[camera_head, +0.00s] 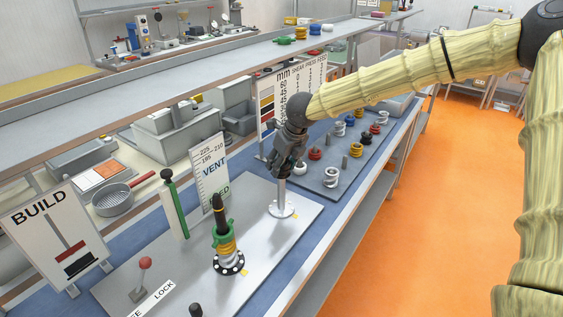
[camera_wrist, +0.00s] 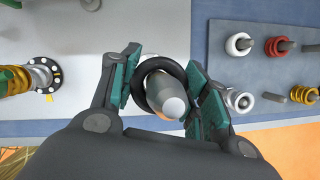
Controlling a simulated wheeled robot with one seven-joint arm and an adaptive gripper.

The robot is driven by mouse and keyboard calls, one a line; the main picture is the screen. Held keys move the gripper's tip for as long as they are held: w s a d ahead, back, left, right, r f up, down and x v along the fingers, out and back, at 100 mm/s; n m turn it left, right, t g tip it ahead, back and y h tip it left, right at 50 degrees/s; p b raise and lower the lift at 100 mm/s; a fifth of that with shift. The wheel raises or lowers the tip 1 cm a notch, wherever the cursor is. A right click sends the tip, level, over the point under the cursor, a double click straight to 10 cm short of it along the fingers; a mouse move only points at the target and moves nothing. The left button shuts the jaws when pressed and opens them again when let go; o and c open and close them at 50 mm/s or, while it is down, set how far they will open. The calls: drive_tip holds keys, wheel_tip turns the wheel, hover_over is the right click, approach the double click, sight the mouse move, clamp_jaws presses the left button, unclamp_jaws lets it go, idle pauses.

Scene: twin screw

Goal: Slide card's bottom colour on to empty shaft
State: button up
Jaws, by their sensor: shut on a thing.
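The BUILD card (camera_head: 55,235) shows a drawn shaft with a black band lowest and a red band above it. My gripper (camera_head: 283,165) is over the bare shaft (camera_head: 281,195) on the plate, which carries no ring below the fingers. In the wrist view, my gripper (camera_wrist: 165,90) is shut on a black ring (camera_wrist: 140,92), with a teal-padded finger on each side. The shaft's rounded grey tip (camera_wrist: 172,104) shows within the ring, so the ring appears around or right over it. The ring's height on the shaft is hard to tell.
A second shaft (camera_head: 220,205) holds silver, yellow and green rings on a dotted flange. A grey board (camera_head: 325,180) at right holds several coloured rings on pegs.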

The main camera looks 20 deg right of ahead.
drive_tip(key=shift+f, duration=0.5)
drive_tip(key=o, duration=1.3)
drive_tip(key=v, duration=1.2)
